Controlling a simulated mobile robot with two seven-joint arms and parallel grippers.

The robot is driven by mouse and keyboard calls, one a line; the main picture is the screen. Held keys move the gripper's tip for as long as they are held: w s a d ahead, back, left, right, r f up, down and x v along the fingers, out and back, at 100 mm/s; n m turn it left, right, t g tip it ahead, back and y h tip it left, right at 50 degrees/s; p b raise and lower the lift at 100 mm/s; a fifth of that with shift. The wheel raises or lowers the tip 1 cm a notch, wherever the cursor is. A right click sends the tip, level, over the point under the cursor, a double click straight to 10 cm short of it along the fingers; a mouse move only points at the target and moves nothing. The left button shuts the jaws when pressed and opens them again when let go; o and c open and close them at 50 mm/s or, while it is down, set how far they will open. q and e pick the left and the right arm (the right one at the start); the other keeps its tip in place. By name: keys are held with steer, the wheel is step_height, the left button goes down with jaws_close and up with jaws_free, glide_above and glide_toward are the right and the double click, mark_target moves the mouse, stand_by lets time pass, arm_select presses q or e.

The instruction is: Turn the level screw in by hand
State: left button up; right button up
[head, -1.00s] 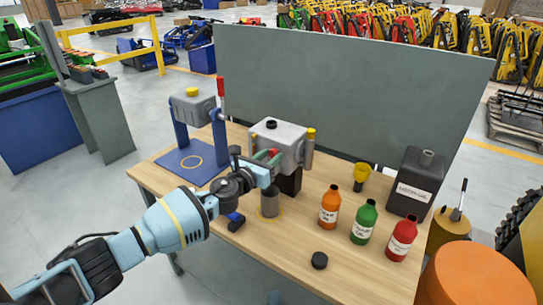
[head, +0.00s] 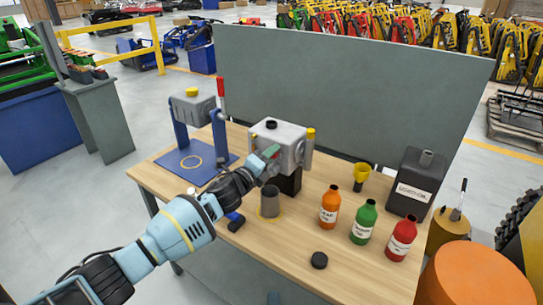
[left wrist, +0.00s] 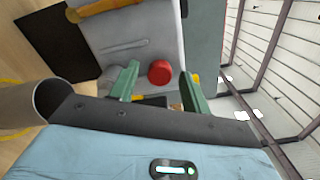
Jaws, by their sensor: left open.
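The level screw shows as a red round knob (left wrist: 160,72) on the face of a grey pump unit (left wrist: 125,40) in the left wrist view. In the head view the grey unit (head: 283,136) stands on the bench, and the knob is mostly hidden by my gripper. My left gripper (left wrist: 160,90) is open, its two green fingers on either side of the knob, with gaps visible between fingers and knob. I cannot tell how far the fingertips reach along it. In the head view my left gripper (head: 270,158) is close in front of the unit. My right gripper is not in view.
A grey cup (head: 270,202) stands just below my gripper on the wooden bench (head: 300,265). Orange (head: 329,207), green (head: 364,223) and red (head: 401,240) bottles stand to the right, near a black cap (head: 319,260). A second unit (head: 197,108) on blue posts is at left.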

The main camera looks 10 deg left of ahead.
arm_select(q)
steer(key=n, duration=0.8)
steer(key=shift+n, duration=0.4)
steer(key=n, duration=0.8)
steer(key=c, duration=0.8)
steer(key=m, duration=0.6)
steer(key=shift+m, duration=0.4)
steer(key=m, duration=0.3)
